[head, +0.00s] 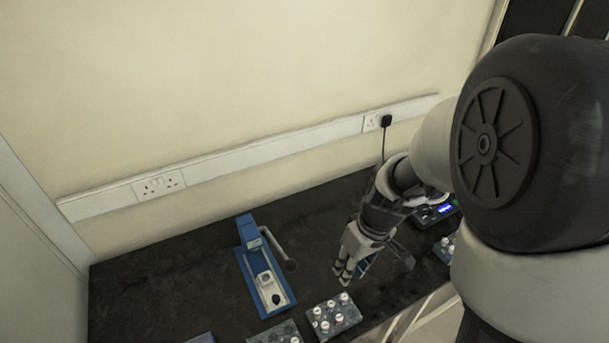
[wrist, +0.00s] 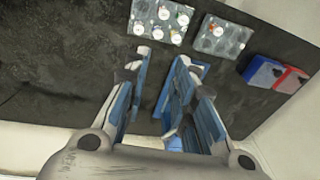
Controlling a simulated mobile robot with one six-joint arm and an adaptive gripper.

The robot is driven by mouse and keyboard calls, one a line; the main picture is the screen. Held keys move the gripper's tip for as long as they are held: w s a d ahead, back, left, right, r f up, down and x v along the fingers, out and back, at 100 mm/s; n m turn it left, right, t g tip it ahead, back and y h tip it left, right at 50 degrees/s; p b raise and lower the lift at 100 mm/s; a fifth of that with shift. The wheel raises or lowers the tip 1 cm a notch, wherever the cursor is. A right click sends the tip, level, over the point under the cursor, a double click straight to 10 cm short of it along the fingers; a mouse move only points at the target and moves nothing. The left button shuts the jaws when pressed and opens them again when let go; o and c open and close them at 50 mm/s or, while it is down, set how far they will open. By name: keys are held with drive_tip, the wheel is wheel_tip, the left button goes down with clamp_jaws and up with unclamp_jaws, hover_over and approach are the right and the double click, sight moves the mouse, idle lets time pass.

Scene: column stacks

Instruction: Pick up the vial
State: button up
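Several white-capped vials, such as one at the rack's upper edge (head: 344,298), stand in a grey rack (head: 350,314) at the bench's front. They also show in the wrist view (wrist: 163,13), at the top, beyond the fingertips. I cannot tell which vial the task means. My gripper (head: 351,268) is above the bench, just behind that rack in the head view. In the wrist view its fingers (wrist: 163,56) are spread, with nothing between them but the bench and a blue tool farther down. It touches no vial that I can see.
A second rack (wrist: 232,44) with few vials is beside the first. A blue lever press (head: 247,232) stands left of my gripper. Blue (wrist: 262,71) and red (wrist: 291,80) boxes lie right in the wrist view. A device with a lit display (head: 444,210) is behind my arm.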

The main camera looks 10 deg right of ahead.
drive_tip(key=f, duration=0.2)
drive_tip(key=b, duration=0.4)
hover_over(332, 303)
drive_tip(key=d, duration=0.1)
wheel_tip(332, 303, down, 11)
drive_tip(key=shift+a+f+b, duration=0.25)
drive_tip(key=shift+f+b, duration=0.55)
drive_tip(key=shift+f, duration=0.6)
drive_tip(key=shift+a+f+b, duration=0.2)
drive_tip(key=shift+f+b, duration=0.55)
drive_tip(key=shift+f, duration=0.6)
drive_tip(key=shift+r, duration=0.1)
drive_tip(key=c, duration=0.5)
